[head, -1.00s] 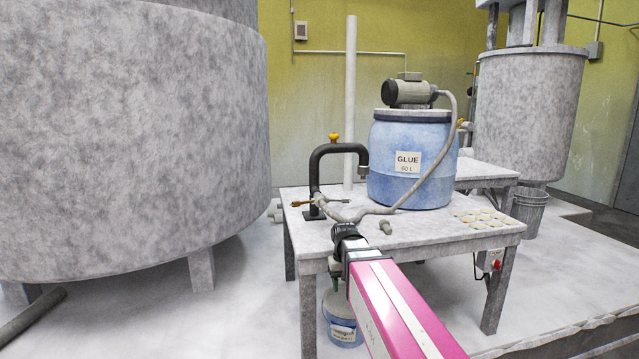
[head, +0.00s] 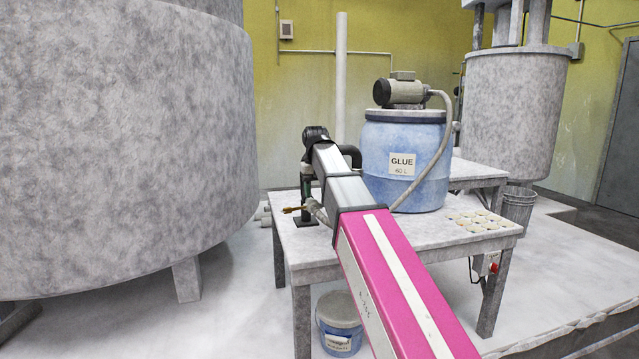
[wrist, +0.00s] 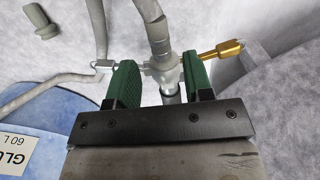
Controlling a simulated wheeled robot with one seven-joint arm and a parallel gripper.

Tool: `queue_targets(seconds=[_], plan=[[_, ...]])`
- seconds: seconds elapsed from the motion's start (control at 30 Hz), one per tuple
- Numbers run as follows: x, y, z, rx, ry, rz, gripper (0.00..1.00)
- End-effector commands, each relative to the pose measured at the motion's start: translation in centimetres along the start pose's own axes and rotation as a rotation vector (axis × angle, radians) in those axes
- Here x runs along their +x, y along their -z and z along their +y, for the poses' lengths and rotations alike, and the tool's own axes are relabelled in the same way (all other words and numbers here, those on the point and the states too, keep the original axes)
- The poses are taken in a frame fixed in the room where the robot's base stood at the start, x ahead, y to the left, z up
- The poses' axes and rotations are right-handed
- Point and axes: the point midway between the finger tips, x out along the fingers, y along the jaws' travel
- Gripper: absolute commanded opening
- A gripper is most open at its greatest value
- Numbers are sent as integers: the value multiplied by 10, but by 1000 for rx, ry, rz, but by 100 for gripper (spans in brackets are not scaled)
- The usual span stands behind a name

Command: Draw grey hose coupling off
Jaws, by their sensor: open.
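My gripper (wrist: 158,68) is open in the wrist view, with one green finger on each side of a grey branched fitting (wrist: 163,70). I cannot tell whether either finger touches it. A grey hose coupling (wrist: 107,67) joins the fitting's left side, beside the left finger. The grey hose (wrist: 40,92) runs from it past the blue drum. A brass piece (wrist: 225,50) sticks out at the fitting's right; it also shows in the head view (head: 291,209). In the head view my arm hides most of the fitting and the black bent pipe (head: 350,152).
The blue glue drum (head: 402,165) with a motor on top stands on the table (head: 440,228). A large grey tank (head: 120,150) stands close on the left. Flat round pieces (head: 475,220) lie at the table's right.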

Motion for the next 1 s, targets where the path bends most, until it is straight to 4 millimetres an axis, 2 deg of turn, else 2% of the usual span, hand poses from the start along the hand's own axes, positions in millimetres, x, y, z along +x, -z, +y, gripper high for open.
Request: queue_targets(seconds=[0.03, 0.13, 0.37, 0.57, 1.0], plan=[[-10, 4, -2, -3, 0, 5, 47], [-17, 6, -3, -5, 0, 8, 47], [-10, 5, -4, -6, 0, 9, 47], [9, 4, -4, -6, 0, 8, 47], [65, 5, -4, -5, 0, 7, 47]])
